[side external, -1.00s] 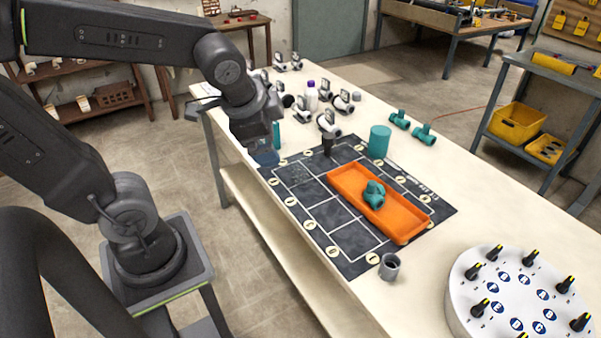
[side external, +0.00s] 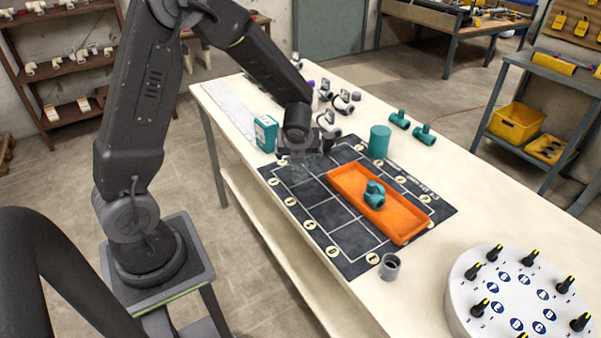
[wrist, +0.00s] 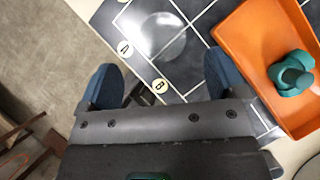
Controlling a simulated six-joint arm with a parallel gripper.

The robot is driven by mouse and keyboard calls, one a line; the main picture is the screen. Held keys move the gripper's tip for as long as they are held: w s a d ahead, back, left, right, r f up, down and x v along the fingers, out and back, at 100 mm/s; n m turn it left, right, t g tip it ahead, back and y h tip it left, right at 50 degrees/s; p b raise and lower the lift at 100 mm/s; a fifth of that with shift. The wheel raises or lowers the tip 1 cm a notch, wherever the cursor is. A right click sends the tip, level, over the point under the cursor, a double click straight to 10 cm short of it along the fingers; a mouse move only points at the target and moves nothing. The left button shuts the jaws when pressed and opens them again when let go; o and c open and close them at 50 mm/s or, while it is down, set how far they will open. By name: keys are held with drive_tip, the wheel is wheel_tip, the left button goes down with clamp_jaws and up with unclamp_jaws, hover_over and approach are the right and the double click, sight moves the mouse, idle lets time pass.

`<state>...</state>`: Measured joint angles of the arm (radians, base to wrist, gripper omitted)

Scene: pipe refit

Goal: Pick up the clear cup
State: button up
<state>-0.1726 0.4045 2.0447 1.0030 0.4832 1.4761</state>
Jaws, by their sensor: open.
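The clear cup (wrist: 165,38) is see-through and hard to make out on the dark gridded mat. In the wrist view it is beyond my fingertips, near the round A and B markers. In the side view only a faint outline of the cup (side external: 300,175) shows, just below my gripper (side external: 297,158). My gripper (wrist: 160,82) is open, with its two blue fingers apart and nothing visible between them. I cannot tell the exact height of the fingers above the cup.
An orange tray (side external: 408,236) holding a teal pipe fitting (side external: 374,195) lies on the mat (side external: 347,240), right of the cup. A teal box (side external: 266,133), a teal cylinder (side external: 379,141) and a grey ring-like fitting (side external: 389,267) stand around it. A white dial panel (side external: 480,310) is at the front right.

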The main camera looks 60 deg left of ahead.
sight(300, 171)
drive_tip(key=x, duration=0.8)
drive_tip(key=shift+w+f, duration=0.25)
drive_tip(key=shift+f, duration=0.05)
drive_tip(key=c, duration=1)
